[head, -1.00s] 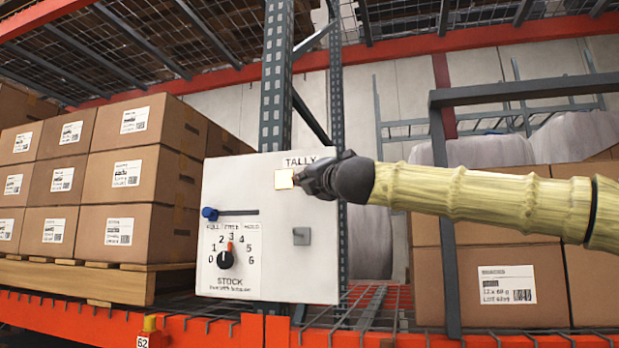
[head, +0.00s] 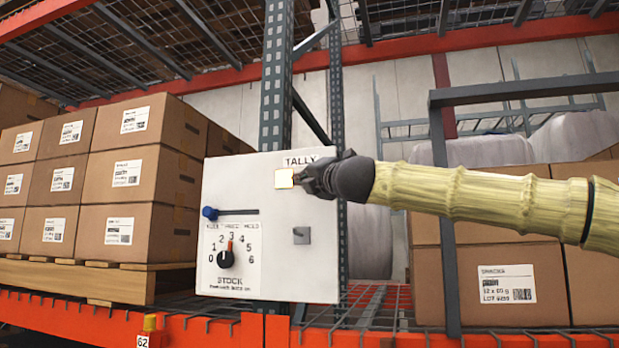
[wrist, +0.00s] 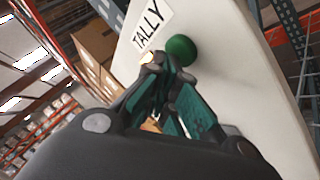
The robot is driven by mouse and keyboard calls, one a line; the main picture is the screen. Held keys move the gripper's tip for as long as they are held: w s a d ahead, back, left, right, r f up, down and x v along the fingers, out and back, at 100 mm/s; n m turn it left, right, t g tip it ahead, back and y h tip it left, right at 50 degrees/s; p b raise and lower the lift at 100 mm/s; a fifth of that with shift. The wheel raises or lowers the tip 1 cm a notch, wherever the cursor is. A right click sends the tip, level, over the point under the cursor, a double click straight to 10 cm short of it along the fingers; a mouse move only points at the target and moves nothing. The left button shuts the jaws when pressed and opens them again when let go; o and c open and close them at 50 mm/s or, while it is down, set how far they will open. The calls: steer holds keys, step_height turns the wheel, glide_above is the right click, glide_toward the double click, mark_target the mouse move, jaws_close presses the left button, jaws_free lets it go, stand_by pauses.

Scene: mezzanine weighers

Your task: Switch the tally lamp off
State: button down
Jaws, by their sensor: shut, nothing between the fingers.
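A white control panel (head: 270,270) carries a TALLY label (head: 300,160). Below the label a small square lamp (head: 284,179) glows pale yellow. My gripper (head: 298,178) is shut and empty, its tips right beside the lamp's right edge; I cannot tell whether they touch the panel. In the wrist view the shut fingers (wrist: 158,64) point at the panel below the TALLY label (wrist: 148,27), with the glowing lamp (wrist: 147,57) partly covered by the tips. A round green knob (wrist: 181,49) sits just beside the fingertips; in the head view my gripper hides it.
The panel also has a blue slider knob (head: 210,213) at its slot's left end, a black dial (head: 226,259) with an orange pointer near 3, and a grey block (head: 301,236). Stacked cartons (head: 120,180) stand left. A grey rack upright (head: 277,90) rises behind the panel.

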steer(key=shift+w, duration=0.15)
steer(key=shift+s+b, duration=0.4)
steer(key=shift+b, duration=0.15)
stand_by(0.4)
steer(key=s+a+b, duration=0.2)
steer(key=s+b, duration=0.1)
steer(key=s, duration=0.2)
steer(key=shift+s+b, duration=0.35)
steer(key=shift+b, duration=0.05)
steer(key=shift+w, duration=0.1)
